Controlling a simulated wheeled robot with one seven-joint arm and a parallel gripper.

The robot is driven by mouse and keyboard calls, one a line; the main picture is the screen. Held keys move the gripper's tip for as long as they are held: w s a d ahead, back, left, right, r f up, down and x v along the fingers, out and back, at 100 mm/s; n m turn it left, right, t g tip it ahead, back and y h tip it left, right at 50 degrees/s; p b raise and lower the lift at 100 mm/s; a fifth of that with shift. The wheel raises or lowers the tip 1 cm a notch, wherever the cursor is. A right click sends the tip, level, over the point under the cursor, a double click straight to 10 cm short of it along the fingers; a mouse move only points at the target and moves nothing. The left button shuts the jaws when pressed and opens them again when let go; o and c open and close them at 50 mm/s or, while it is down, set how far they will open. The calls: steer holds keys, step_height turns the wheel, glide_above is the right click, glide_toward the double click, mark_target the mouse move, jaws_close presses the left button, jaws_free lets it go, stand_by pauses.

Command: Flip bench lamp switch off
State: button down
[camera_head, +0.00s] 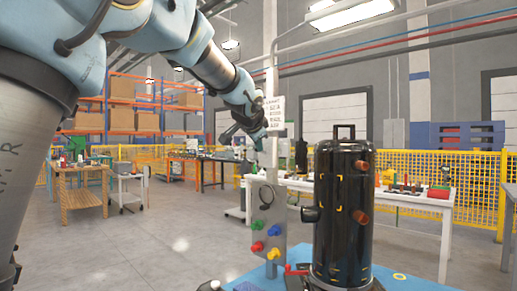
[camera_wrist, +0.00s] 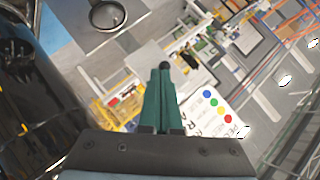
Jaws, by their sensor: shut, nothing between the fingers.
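My gripper (camera_wrist: 164,75) shows in the wrist view as two green fingers pressed together, empty. A small dark round knob (camera_wrist: 164,65) shows at the fingertips; I cannot tell whether it is touched or what it belongs to. In the head view my arm reaches from the upper left toward a grey post, and its end is beside the white sign (camera_head: 274,112); the fingertips are hard to make out there. A grey panel (camera_head: 278,235) with red, blue, green and yellow knobs stands on the post below. I cannot clearly identify the bench lamp or its switch in either view.
A yellow fence (camera_head: 470,180) and orange racks (camera_head: 122,118) lie farther back. The floor at left centre is clear.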

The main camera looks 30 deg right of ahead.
steer(key=shift+a+f+n+t+h+b, duration=0.15)
steer(key=shift+f+n+t+h+b, duration=0.3)
steer(key=shift+b, duration=2.6)
steer(key=shift+r, duration=0.1)
steer(key=shift+r+p, duration=0.7)
steer(key=shift+p, duration=0.05)
